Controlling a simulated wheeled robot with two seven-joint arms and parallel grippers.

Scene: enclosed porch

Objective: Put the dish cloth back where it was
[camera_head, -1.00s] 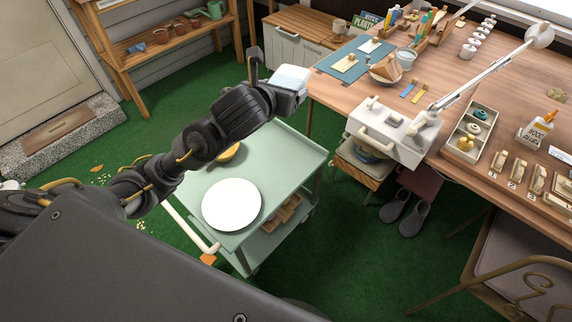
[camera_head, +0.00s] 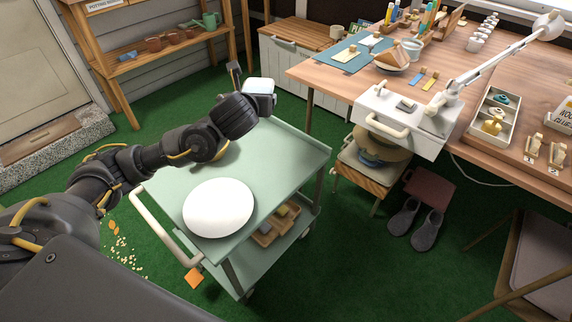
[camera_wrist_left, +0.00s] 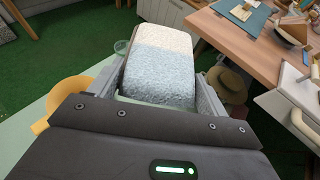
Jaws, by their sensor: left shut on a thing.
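The dish cloth (camera_wrist_left: 160,72) is a folded, thick textile, pale blue with a cream band at its far end. My left gripper (camera_head: 257,92) is shut on it. In the left wrist view the grey fingers show on either side of the cloth. In the head view the cloth (camera_head: 261,85) is small and pale at the end of my left arm. It is held up near the far end of the green cart (camera_head: 295,150), and I cannot tell its exact height. My right gripper is not in view.
A white plate (camera_head: 218,208) lies on the cart top. A yellow bowl (camera_wrist_left: 68,96) there is partly hidden by my arm. The wooden workbench (camera_head: 470,70) stands to the right, with a stool (camera_head: 372,178) below its white drawer unit.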

